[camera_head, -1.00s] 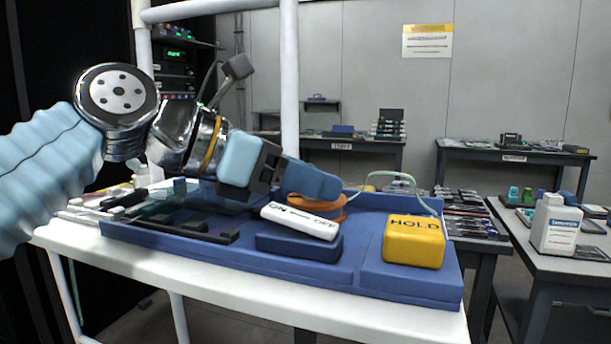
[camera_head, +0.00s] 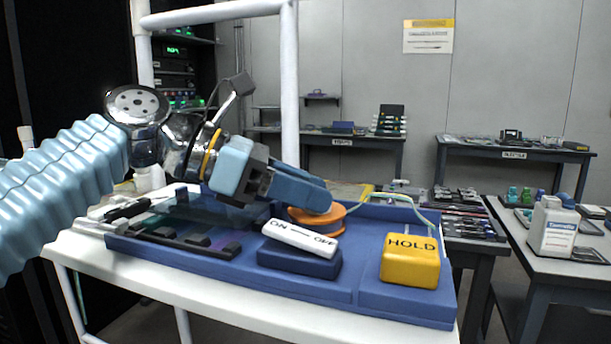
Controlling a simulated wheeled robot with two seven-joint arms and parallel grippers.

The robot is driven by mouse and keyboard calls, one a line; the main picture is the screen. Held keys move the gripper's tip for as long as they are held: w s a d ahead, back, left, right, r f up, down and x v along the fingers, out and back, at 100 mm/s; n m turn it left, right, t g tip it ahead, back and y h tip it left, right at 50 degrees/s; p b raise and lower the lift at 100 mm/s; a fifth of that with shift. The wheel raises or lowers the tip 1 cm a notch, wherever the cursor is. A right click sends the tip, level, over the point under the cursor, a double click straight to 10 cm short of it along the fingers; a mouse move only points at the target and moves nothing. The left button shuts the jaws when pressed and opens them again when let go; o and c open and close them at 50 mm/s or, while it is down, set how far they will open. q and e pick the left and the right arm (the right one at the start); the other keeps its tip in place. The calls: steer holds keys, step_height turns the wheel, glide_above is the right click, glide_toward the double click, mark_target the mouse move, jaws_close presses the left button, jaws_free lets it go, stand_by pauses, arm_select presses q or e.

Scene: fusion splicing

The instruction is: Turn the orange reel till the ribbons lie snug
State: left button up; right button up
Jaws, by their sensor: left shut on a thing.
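The orange reel (camera_head: 326,230) lies on the blue tray (camera_head: 375,212), behind the white ON/OFF rocker switch (camera_head: 300,238). A thin pale green ribbon (camera_head: 415,203) loops at the back of the tray, to the right of the reel. My left gripper (camera_head: 318,203) comes in from the upper left with blue fingers, tips at the top of the reel. It is shut on the reel, though the fingers hide the grip itself and part of the reel top. How tightly the ribbons lie cannot be made out. My right gripper is out of view.
The yellow HOLD block (camera_head: 410,262) stands at the tray's right end. Black tool parts (camera_head: 185,240) lie on its left part. A white frame post (camera_head: 290,90) rises behind my left arm. A side table with a white bottle (camera_head: 553,228) stands at right.

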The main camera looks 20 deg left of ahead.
arm_select(q)
steer(key=m+g, duration=0.1)
steer(key=m+g+h, duration=0.1)
steer(key=shift+w+a+m+g, duration=0.1)
steer(key=shift+w+m+g, duration=0.2)
steer(key=shift+g, duration=0.1)
steer(key=shift+w+m+g, duration=0.1)
steer(key=shift+m+g, duration=1.5)
steer(key=shift+g, duration=0.2)
steer(key=shift+r, duration=0.1)
steer(key=o, duration=1)
